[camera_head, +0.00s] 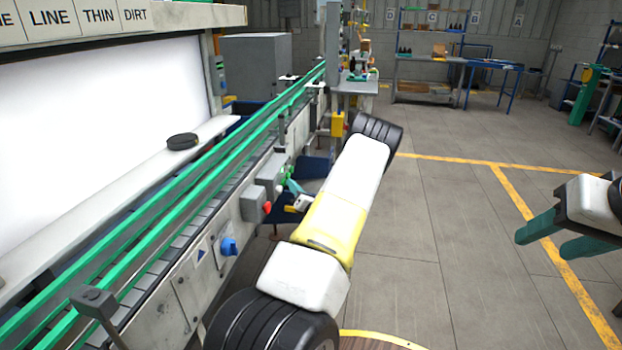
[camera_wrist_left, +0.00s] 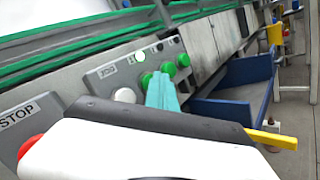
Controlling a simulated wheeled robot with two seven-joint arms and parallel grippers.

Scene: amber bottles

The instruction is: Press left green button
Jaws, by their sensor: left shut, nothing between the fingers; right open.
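In the left wrist view, a green button (camera_wrist_left: 145,79) sticks out of a grey control box on the side of the conveyor. A second green button (camera_wrist_left: 168,69) and a third green button (camera_wrist_left: 183,60) sit further right. My left gripper (camera_wrist_left: 160,78) is shut and empty, its teal fingertips close beside the leftmost green button and partly in front of the panel. I cannot tell whether they touch it. In the head view my left gripper (camera_head: 293,187) is at the conveyor's side, partly hidden by my arm. My right gripper (camera_head: 545,240) is open over free floor.
A white button (camera_wrist_left: 125,95) and a red button (camera_wrist_left: 29,146) beside a STOP label (camera_wrist_left: 17,116) are left of the fingers. A blue knob (camera_head: 228,246) sticks out from the conveyor (camera_head: 180,205). A blue bin (camera_wrist_left: 235,100) is at the right.

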